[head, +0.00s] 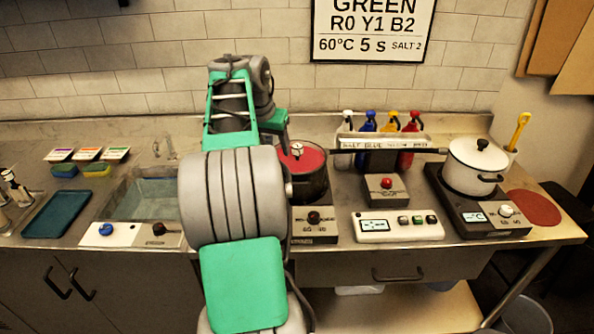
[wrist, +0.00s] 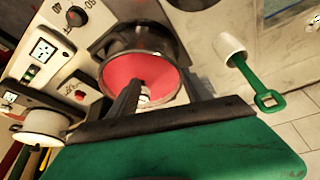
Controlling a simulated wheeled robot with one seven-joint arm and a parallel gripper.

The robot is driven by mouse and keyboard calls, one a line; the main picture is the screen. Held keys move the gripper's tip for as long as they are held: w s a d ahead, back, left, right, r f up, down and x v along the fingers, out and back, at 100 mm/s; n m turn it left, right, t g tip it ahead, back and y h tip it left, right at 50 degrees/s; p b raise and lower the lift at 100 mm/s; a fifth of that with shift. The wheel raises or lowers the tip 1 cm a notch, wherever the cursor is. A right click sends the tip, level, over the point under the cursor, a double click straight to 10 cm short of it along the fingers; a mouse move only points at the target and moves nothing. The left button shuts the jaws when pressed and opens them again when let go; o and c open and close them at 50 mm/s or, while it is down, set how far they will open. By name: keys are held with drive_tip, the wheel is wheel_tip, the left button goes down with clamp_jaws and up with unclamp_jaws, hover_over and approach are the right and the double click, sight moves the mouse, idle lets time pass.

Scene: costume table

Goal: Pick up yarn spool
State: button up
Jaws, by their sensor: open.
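No yarn spool can be made out for certain. A small white and dark piece (head: 297,150) sits at the middle of the red round surface of a dark pot (head: 309,185). It also shows in the wrist view (wrist: 144,99), close to my left finger; I cannot tell whether it is the spool or a knob. My gripper (wrist: 162,76) is open, its two dark fingers reaching over the red surface (wrist: 125,67), with no grip on anything visible. In the head view my arm hides most of the gripper.
A white lidded pot (head: 477,166) stands on a right-hand burner. Coloured bottles (head: 390,122) and a control box (head: 398,226) are nearby. A sink (head: 145,195) and blue tray (head: 68,213) are left. A green-handled tool (wrist: 250,80) stands in a white cup (wrist: 230,46).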

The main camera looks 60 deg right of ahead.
sight(295, 148)
drive_tip(key=shift+m+g, duration=0.3)
drive_tip(key=shift+m, duration=0.5)
drive_tip(key=s+d, duration=0.4)
drive_tip(key=shift+d+f, duration=0.1)
drive_tip(key=shift+f, duration=0.05)
drive_tip(key=shift+x, duration=1.05)
drive_tip(key=x, duration=0.2)
drive_tip(key=d+p+x, duration=0.1)
drive_tip(key=x, duration=0.2)
drive_tip(key=shift+a, duration=0.1)
clamp_jaws()
